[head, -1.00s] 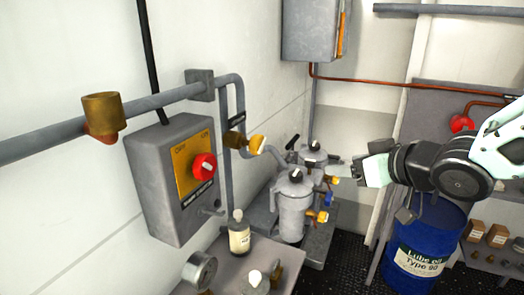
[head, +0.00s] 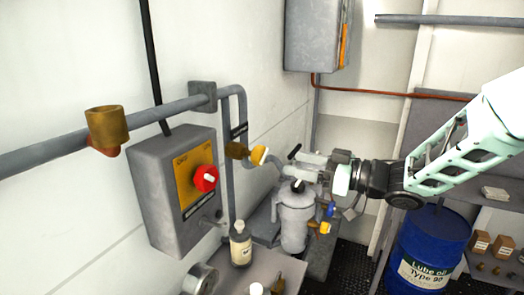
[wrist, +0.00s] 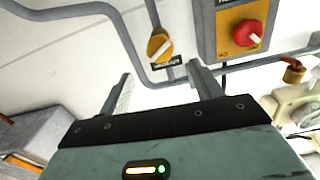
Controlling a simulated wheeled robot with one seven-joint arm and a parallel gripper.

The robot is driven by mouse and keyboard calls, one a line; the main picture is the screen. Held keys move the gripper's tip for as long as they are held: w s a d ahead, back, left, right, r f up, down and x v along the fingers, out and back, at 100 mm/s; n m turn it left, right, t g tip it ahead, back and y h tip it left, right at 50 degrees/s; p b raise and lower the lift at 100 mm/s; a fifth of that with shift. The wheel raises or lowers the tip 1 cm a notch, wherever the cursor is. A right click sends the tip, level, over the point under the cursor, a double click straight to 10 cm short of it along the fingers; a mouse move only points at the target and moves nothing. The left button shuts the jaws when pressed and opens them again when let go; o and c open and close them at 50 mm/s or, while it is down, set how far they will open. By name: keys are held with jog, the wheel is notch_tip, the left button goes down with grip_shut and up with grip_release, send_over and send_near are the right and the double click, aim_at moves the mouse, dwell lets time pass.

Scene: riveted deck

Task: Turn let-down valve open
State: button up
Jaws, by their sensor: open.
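A yellow valve knob (head: 259,155) on a brass body sits on the grey pipe by the wall, beside a small dark label that I cannot read for certain. In the wrist view the round yellow knob (wrist: 160,47) shows a pale bar across it, lying diagonally, just beyond and between my fingertips. My gripper (head: 298,164) is open and empty, to the right of the knob in the head view and apart from it. The two fingers (wrist: 160,82) point toward the pipe and wall.
A grey switch box (head: 160,190) with a red knob (head: 205,178) is left of the valve. Below my gripper stands a grey filter canister (head: 294,215) with small coloured valves. A bottle (head: 240,245) stands on the bench. A blue drum (head: 432,245) is at right.

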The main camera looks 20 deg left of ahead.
aim_at(265, 156)
jog(key=a+p, duration=0.1)
jog(key=a, duration=0.5)
jog(key=a+p, duration=0.1)
jog(key=a, duration=0.3)
jog(key=shift+w+p, duration=0.35)
jog(key=shift+w, duration=0.05)
jog(key=c, duration=1)
